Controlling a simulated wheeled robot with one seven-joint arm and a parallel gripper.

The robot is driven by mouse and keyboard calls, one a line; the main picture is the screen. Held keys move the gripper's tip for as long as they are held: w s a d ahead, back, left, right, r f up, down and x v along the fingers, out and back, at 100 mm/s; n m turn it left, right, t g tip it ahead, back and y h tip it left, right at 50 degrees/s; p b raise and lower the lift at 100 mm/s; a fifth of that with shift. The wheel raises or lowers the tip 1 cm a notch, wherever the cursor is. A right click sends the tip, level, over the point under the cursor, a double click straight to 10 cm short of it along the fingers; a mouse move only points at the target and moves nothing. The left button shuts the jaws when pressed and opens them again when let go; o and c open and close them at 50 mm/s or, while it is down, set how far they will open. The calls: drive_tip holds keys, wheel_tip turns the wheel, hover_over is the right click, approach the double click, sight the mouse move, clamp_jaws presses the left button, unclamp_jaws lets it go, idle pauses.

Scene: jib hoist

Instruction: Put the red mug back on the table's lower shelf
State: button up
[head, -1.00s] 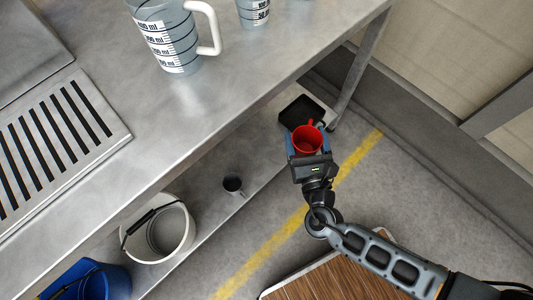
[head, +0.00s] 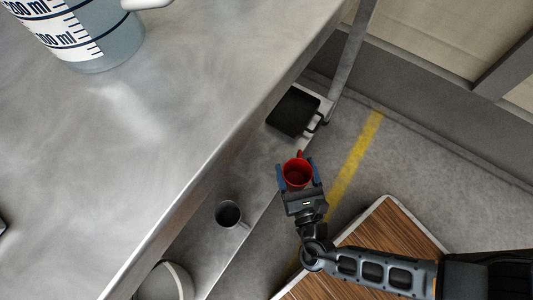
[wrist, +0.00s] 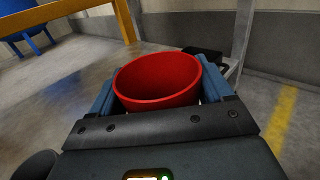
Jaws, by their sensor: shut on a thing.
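The red mug (head: 297,174) is upright between the blue fingers of my gripper (head: 299,180), which is shut on it. The mug's open top faces up and its handle points away from my gripper. In the wrist view the red mug (wrist: 158,80) fills the space between the fingers. The table's lower shelf (head: 262,165) runs under the steel table top (head: 190,90). The mug is at the shelf's front edge in the head view; I cannot tell its height above the shelf.
A grey mug (head: 228,214) stands on the shelf to the left, and a white bucket (head: 166,283) is nearer. A table leg (head: 352,60) rises at the far end. Bare shelf shows between pan and grey mug.

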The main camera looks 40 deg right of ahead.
drive_tip(key=w+f+b, duration=0.2)
drive_tip(key=w+f, duration=0.1)
drive_tip(key=w+f+b, duration=0.3)
drive_tip(key=w+a+f+b, duration=0.1)
drive_tip(key=w+f+b, duration=0.1)
drive_tip(key=w+f, duration=0.2)
drive_tip(key=shift+f, duration=0.1)
drive_tip(key=o, duration=1.2)
